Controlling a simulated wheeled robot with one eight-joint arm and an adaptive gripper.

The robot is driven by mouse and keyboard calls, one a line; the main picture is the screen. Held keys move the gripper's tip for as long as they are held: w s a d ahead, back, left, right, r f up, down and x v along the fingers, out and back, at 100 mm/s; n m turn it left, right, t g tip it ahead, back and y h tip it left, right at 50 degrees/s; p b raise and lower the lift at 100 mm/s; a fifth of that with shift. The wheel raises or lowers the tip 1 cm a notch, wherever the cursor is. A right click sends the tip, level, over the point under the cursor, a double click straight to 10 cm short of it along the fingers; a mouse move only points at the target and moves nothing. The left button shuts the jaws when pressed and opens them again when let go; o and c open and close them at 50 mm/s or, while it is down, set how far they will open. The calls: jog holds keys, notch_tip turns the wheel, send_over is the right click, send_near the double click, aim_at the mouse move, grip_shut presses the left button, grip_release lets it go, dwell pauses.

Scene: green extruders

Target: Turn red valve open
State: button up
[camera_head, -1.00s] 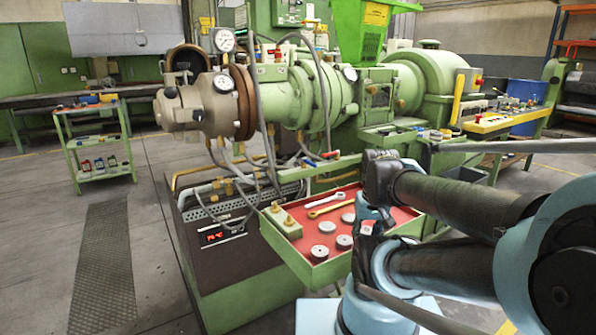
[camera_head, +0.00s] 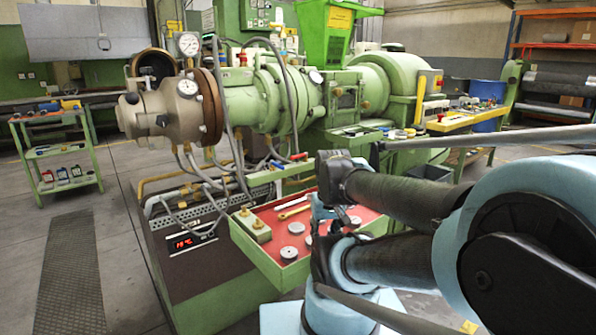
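A small red-handled valve lever (camera_head: 298,156) sits on the green extruder (camera_head: 240,106), at the right end of a pipe fitting above the tray. Its handle lies nearly level. A blue handle (camera_head: 276,166) is just left of it. My arm is folded in from the right. Its dark wrist end, with my gripper (camera_head: 331,170), is just right of the red lever in the picture; a gap shows between them. The fingers cannot be made out against the dark wrist links, so I cannot tell whether they are open or hold anything.
A red-lined tray (camera_head: 268,222) with wrenches and several round metal pieces stands below the valve, partly behind my arm. Grey hoses (camera_head: 230,130) hang left of the valve. A green tool cart (camera_head: 62,150) stands at the left. The floor between cart and machine is clear.

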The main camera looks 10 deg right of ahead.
notch_tip(320, 180, up, 2)
notch_tip(320, 180, up, 25)
jog(key=m+y, duration=0.1)
jog(key=m, duration=1.1)
send_over(298, 156)
jog(key=s+d, duration=0.1)
jog(key=s, duration=0.2)
jog(key=x, duration=1.7)
jog(key=shift+f, duration=0.25)
grip_shut()
